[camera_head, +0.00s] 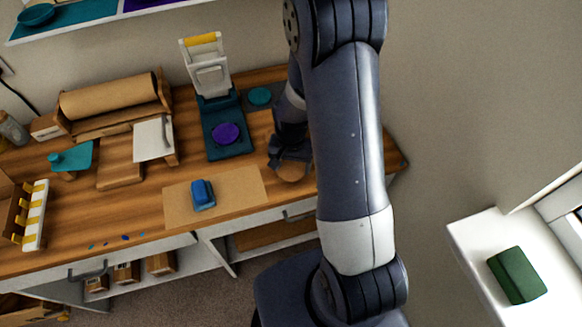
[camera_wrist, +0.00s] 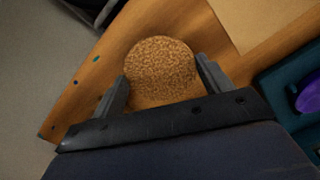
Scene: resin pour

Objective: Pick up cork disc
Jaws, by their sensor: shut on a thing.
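The cork disc (camera_wrist: 160,68) is round, brown and speckled. In the wrist view it lies between the two fingers of my gripper (camera_wrist: 163,82), which is shut on it. In the head view the cork disc (camera_head: 291,171) shows just below my gripper (camera_head: 284,160), at the right part of the wooden bench. My arm hides part of that area. I cannot tell whether the disc touches the bench top or is a little above it.
The wooden bench (camera_head: 130,215) has a brown paper sheet (camera_head: 240,190) with a blue block (camera_head: 203,194) left of my gripper. A teal press (camera_head: 226,150) with a purple disc (camera_head: 225,133) stands behind. A teal disc (camera_head: 260,96) lies farther back.

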